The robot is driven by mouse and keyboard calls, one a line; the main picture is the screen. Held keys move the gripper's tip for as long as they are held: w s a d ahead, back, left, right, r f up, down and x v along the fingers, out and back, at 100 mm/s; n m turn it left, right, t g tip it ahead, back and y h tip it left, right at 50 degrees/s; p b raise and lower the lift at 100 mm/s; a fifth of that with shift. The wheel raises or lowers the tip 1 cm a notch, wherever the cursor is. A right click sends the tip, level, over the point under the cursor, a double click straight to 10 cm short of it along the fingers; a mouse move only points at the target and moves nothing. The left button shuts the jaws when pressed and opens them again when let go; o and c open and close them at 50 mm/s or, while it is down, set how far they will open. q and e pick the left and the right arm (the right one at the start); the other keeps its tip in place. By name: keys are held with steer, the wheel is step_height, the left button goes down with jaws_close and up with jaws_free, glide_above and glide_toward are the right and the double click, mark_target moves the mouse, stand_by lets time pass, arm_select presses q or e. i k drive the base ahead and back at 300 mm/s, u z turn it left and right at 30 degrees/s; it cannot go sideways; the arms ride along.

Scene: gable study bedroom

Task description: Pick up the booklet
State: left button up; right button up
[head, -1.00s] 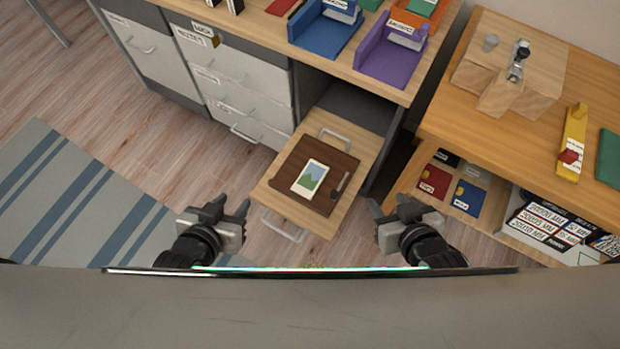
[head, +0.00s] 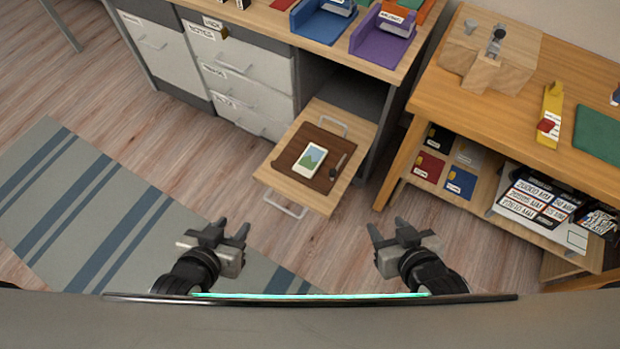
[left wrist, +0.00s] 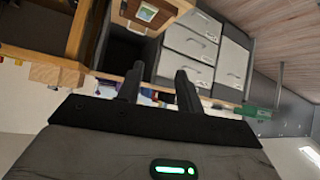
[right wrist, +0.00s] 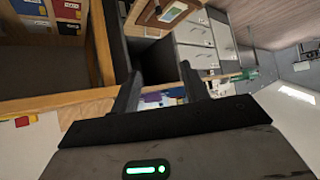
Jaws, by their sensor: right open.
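A flat white-bordered piece with a blue and green landscape picture (head: 309,160) lies on a dark brown board (head: 297,147) on the pulled-out wooden tray (head: 275,178). It looks like a card or thin booklet; I cannot tell which. Flat red (head: 428,167) and blue (head: 461,182) pieces with small labels lie on the right-hand unit's lower shelf; these may also be booklets. My left gripper (head: 230,229) is open and empty, in front and left of the tray. My right gripper (head: 388,226) is open and empty, in front and right of it. Neither touches anything.
A grey drawer cabinet (head: 245,95) stands behind the tray, under a desk with blue (head: 322,24) and purple (head: 383,38) holders. A wooden bench (head: 440,95) with a shelf of labelled boxes stands at the right. A striped rug (head: 100,215) and bare floor lie at the left.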

mark_target(310, 161)
steer(key=z, duration=0.85)
steer(key=k, duration=1.25)
steer(key=u, duration=0.85)
steer(key=i, duration=1)
steer(key=u, duration=0.15)
